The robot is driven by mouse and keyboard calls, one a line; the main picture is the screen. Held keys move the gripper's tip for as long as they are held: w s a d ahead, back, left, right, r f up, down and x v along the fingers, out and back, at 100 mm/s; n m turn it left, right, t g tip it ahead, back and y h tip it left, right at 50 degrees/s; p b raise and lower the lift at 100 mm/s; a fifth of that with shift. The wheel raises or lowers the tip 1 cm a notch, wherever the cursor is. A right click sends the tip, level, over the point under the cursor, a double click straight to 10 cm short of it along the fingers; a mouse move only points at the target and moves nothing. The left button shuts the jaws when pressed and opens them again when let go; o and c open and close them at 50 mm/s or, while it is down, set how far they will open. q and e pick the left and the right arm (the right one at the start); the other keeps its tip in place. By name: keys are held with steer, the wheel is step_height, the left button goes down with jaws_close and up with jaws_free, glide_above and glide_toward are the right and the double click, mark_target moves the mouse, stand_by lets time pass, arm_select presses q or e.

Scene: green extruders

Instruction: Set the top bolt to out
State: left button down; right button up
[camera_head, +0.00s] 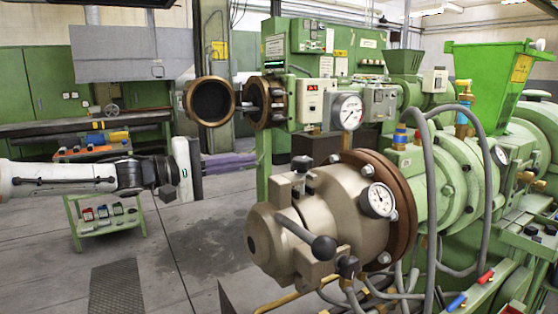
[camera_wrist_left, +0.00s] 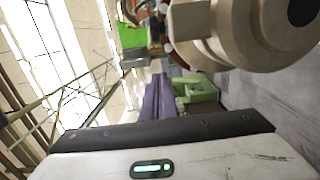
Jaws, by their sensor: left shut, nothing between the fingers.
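The beige extruder head (camera_head: 285,225) is at the centre front in the head view, and also upper right in the wrist view (camera_wrist_left: 240,35). The top bolt (camera_head: 302,165), with a black knob, stands on its upper side. A lever with a black ball end (camera_head: 322,247) and another black bolt (camera_head: 347,265) sit lower on the head. My left gripper (camera_head: 254,159) has purple fingers, shut and empty, pointing right. They are left of and apart from the top bolt; they also show in the wrist view (camera_wrist_left: 160,80). My right gripper is not in view.
A second extruder with an open round flange (camera_head: 211,101) stands behind. Pressure gauges (camera_head: 378,200) and grey hoses (camera_head: 430,180) are on the near machine. A green cart (camera_head: 107,222) stands at the left. The floor left of the head is clear.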

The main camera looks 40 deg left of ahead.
mark_target(302, 188)
arm_select(q)
steer(key=w+d+b, duration=0.1)
steer(key=w+d, duration=0.1)
steer(key=w+d+b, duration=0.1)
steer(key=w+d, duration=0.2)
steer(key=shift+d, duration=0.7)
arm_select(e)
steer(key=shift+w+f, duration=0.4)
steer(key=shift+f, duration=0.45)
arm_select(q)
steer(key=shift+d, duration=0.1)
